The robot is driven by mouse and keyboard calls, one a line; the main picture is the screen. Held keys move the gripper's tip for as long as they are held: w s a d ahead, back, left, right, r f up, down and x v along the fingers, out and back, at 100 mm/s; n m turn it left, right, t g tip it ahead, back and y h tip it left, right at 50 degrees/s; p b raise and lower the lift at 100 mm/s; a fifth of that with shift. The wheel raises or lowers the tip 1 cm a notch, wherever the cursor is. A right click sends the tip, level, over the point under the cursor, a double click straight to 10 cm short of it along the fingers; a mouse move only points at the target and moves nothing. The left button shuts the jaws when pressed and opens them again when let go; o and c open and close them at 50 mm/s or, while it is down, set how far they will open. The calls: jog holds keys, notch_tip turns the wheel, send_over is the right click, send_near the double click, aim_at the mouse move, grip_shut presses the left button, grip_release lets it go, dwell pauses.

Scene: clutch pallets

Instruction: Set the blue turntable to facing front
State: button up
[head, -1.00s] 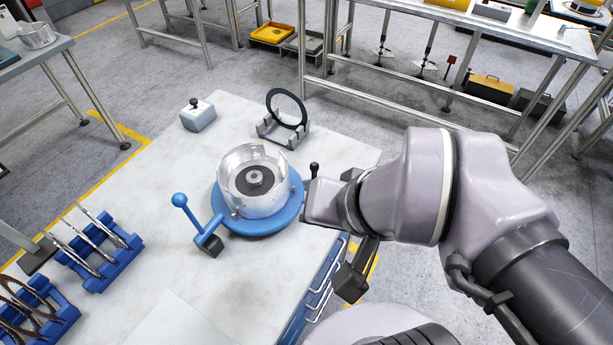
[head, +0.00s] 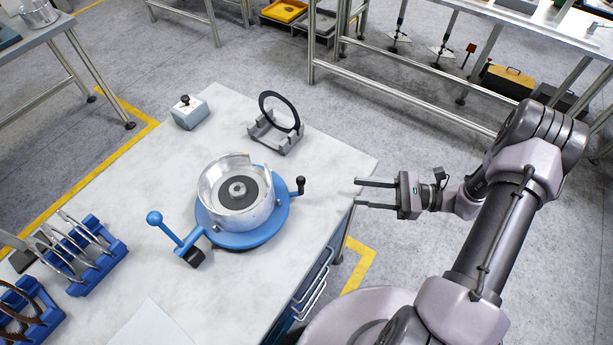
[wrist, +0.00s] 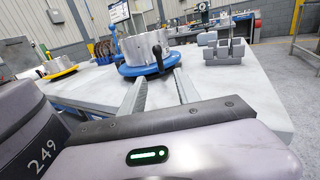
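The blue turntable (head: 242,238) sits on the white workbench and carries a silver round housing (head: 219,203) with a dark disc in its middle. A blue lever with a ball end (head: 154,217) sticks out to its left, and a small black-knobbed handle (head: 300,182) sticks out to its right. My gripper (head: 358,193) is open and empty, to the right of the turntable beyond the bench's right edge, its fingers pointing left. In the wrist view the turntable (wrist: 139,71) and the black knob (wrist: 157,51) lie ahead, above the two spread fingers.
A grey stand holding a black ring (head: 280,143) and a grey box with a black knob (head: 188,114) stand behind the turntable. Blue racks (head: 95,273) with plates are at the left. The bench top (head: 140,165) between them is clear.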

aim_at(301, 186)
jog(key=w+a, duration=0.1)
jog(key=a, duration=0.4)
jog(key=w+a+b, duration=0.1)
jog(key=a, duration=0.4)
jog(key=a+b, duration=0.1)
jog(key=a, duration=0.4)
jog(key=shift+w+a, duration=0.2)
jog(key=shift+w, duration=0.2)
grip_shut()
